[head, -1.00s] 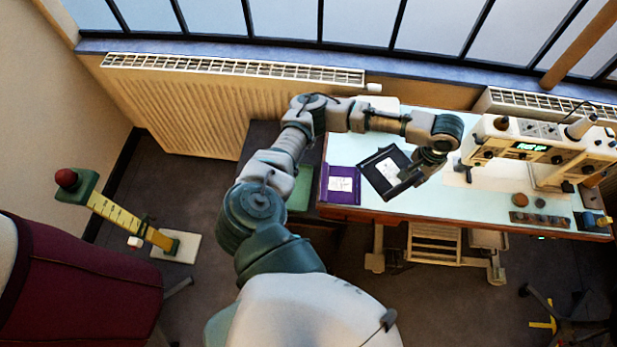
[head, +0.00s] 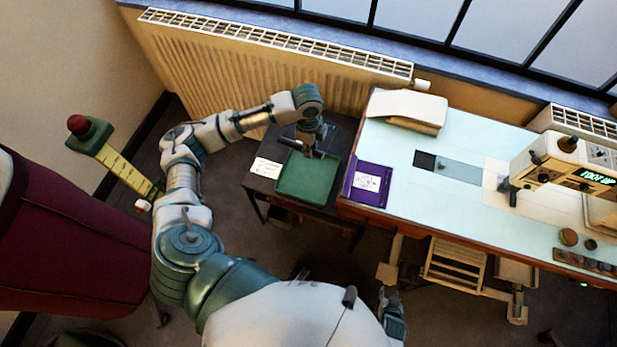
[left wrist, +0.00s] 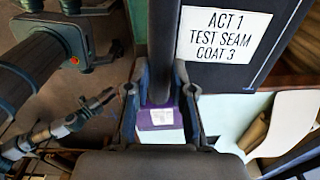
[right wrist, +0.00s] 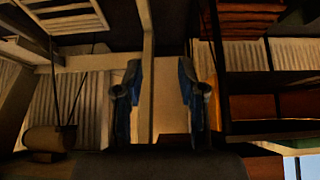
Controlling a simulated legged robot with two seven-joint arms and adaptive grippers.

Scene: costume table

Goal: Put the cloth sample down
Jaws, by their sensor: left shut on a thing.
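My left gripper (head: 316,151) is shut on the sample, above the back of the green tray (head: 307,180). Its fingers show in the left wrist view (left wrist: 161,97). My right gripper (right wrist: 159,90) is open and empty in its wrist view, low near the furniture.
A purple tray (head: 354,193) with a white label lies at the left end of the pale worktable (head: 400,205). Folded pale cloth (head: 410,104) lies behind it. A sewing machine (head: 560,160) stands right. A maroon dress form (head: 70,235) and a radiator (head: 260,75) flank the left side.

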